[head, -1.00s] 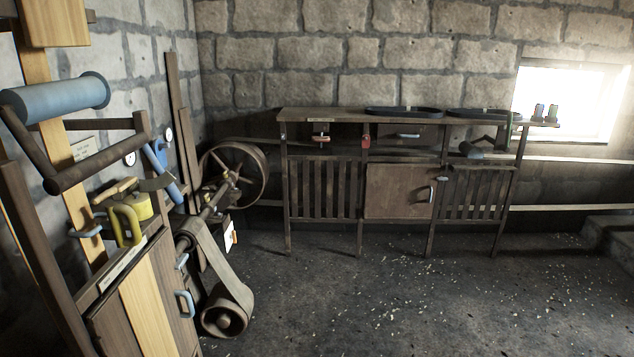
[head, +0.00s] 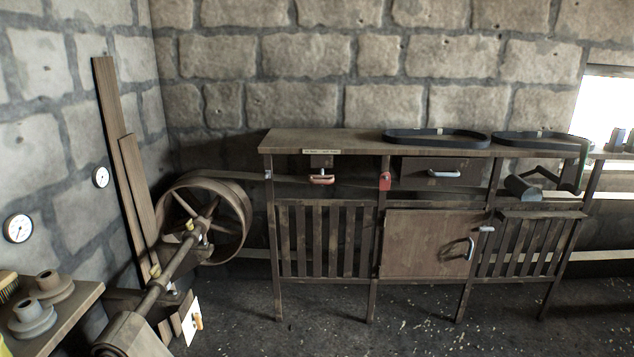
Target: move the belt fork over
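A bracket with a copper-coloured handle (head: 321,179) hangs under the bench top at its left end, below a small label (head: 322,151). It may be the belt fork; the label is too small to read. A flat belt (head: 345,186) runs behind it, under the bench top, toward the large spoked pulley (head: 205,218) on the left. The pulley sits by a shaft (head: 168,274) that slopes down to a drum (head: 130,338) at the lower left. Neither of my grippers is in view.
The bench (head: 340,142) carries two black belt loops (head: 437,139). Below are a red tag or lock (head: 385,180), a drawer (head: 441,170), slatted guards (head: 324,240) and a door (head: 428,244). A side table (head: 62,315) stands at lower left. The floor before the bench is clear.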

